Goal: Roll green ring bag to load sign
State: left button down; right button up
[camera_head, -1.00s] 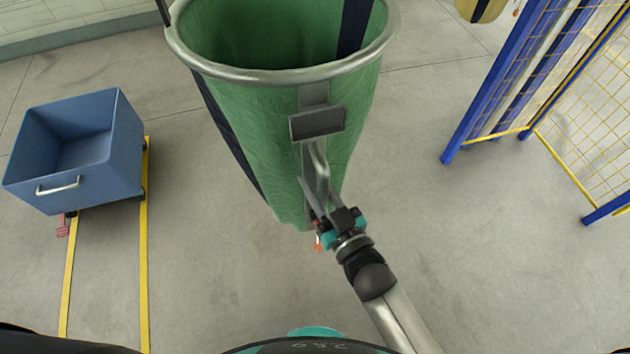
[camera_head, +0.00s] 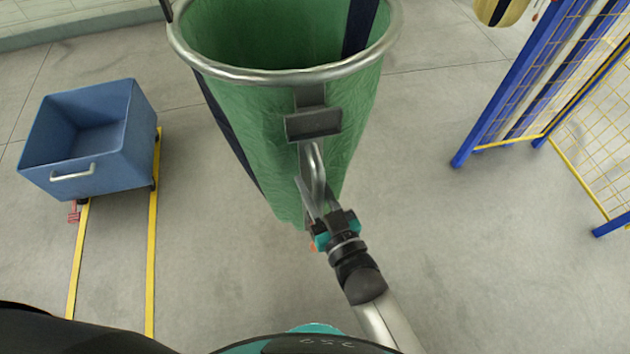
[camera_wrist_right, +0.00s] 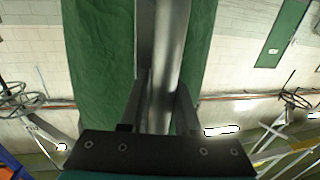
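The green ring bag (camera_head: 285,125) hangs from a round metal ring in front of me, with dark blue stripes down its sides. A grey bracket and a curved metal handle (camera_head: 317,170) stand on its near face. My right gripper (camera_head: 318,210) is at the handle in the head view. In the right wrist view, its two fingers (camera_wrist_right: 157,105) stand on either side of the metal bar (camera_wrist_right: 166,60) and close on it, with green cloth behind. My left gripper is not in view. The load sign cannot be made out.
A blue wheeled bin (camera_head: 90,140) stands at the left on yellow floor lines (camera_head: 152,250). A blue-framed yellow mesh cage (camera_head: 540,90) stands at the right. Another bag (camera_head: 500,10) shows at the top right. The grey floor between is clear.

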jog(key=shift+o, duration=0.4)
jog(key=v, duration=1.5)
jog(key=shift+b, duration=0.4)
jog(key=shift+s+d, duration=0.1)
